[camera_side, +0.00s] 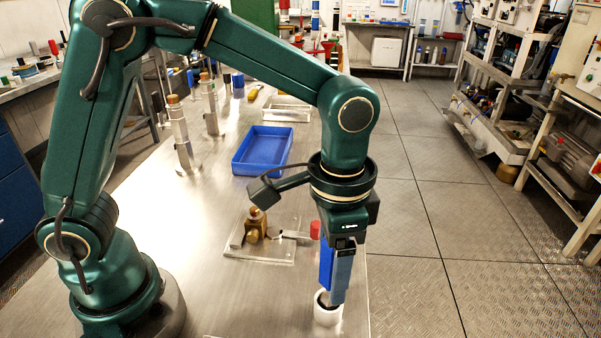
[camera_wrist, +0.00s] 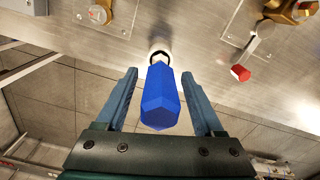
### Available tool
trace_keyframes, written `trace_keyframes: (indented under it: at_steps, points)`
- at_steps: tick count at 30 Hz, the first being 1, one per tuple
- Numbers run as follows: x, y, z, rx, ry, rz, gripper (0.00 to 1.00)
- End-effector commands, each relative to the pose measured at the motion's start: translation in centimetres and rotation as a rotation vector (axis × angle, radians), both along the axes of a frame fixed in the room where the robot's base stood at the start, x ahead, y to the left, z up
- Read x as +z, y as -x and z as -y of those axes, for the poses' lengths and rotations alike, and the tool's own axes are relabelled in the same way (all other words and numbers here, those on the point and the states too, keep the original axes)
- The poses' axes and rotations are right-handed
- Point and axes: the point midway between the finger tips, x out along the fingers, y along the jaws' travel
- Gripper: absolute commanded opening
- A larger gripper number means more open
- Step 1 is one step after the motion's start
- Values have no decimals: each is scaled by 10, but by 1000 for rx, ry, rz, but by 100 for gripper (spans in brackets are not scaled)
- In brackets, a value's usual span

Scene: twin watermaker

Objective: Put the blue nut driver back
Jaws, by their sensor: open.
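The blue nut driver (camera_wrist: 160,97) shows in the wrist view as a bright blue faceted handle between my gripper's fingers. A gap shows on both sides of it. In the side view its blue handle (camera_side: 325,262) is partly hidden behind a finger. Its lower end meets a white round holder (camera_side: 327,314) near the table's right edge, and the holder's rim also shows in the wrist view (camera_wrist: 159,46). The shaft is hidden. My gripper (camera_side: 338,298) points down, open, with its fingers around the handle and just above the holder.
A brass valve (camera_side: 255,226) with a red-tipped lever (camera_side: 315,230) stands on a clear plate just left of my gripper. A blue tray (camera_side: 262,150) lies farther back, with metal posts (camera_side: 181,135) to its left. The table (camera_side: 215,290) is bare at front left.

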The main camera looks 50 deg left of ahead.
Motion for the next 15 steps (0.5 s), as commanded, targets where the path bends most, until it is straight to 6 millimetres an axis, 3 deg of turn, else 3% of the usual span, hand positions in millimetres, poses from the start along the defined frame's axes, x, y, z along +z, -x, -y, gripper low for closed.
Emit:
trace_keyframes:
  at_steps: [15]
  points:
    - [89,-1,0,0,2,6,70]
